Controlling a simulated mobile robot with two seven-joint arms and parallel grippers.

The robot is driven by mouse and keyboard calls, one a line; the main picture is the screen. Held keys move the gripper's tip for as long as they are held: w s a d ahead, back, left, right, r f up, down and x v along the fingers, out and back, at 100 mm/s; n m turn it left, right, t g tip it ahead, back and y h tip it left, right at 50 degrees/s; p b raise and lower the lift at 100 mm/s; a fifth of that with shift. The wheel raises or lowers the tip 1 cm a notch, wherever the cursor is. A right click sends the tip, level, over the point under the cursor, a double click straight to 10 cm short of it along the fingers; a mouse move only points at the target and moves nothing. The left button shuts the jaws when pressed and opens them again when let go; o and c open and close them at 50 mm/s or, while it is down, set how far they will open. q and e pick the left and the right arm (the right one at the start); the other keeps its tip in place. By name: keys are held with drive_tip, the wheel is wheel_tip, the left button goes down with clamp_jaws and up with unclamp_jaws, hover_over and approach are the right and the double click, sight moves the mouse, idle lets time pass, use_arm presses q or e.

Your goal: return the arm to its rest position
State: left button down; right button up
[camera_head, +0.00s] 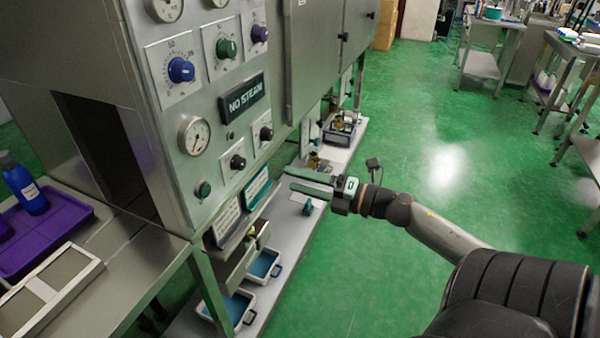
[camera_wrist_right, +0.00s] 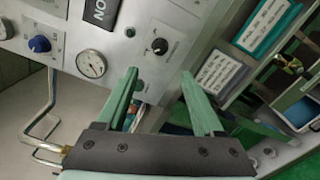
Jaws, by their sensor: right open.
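My right gripper (camera_head: 309,184) is in the head view, its arm coming in from the lower right. Its two green fingers point left towards the front of the steel machine (camera_head: 240,100). The fingers are apart with nothing between them. In the right wrist view the gripper (camera_wrist_right: 160,88) shows both green fingers spread, with the panel's lower part behind them. A black knob (camera_wrist_right: 160,46) and a gauge (camera_wrist_right: 91,64) show beyond the fingertips. I cannot tell the exact gap between fingers and panel. My left gripper is in neither view.
A purple tray (camera_head: 40,232) lies on the left bench.

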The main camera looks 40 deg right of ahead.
idle(0.4)
drive_tip(key=s+a+f+m+g+h+p, duration=0.25)
drive_tip(key=s+a+f+m, duration=0.3)
drive_tip(key=f+m, duration=0.5)
drive_tip(key=s+a+f+m+g+h+p, duration=0.25)
drive_tip(key=s+a+f+m+h, duration=0.2)
drive_tip(key=a+f+m, duration=0.4)
drive_tip(key=s+a+f+m+g+y+p, duration=0.1)
drive_tip(key=s+a+f+m, duration=0.3)
drive_tip(key=a, duration=0.4)
drive_tip(key=shift+s+a+m+g+y+p, duration=0.15)
drive_tip(key=shift+s+m+g+y+p, duration=0.25)
drive_tip(key=shift+s+m+g+y, duration=0.3)
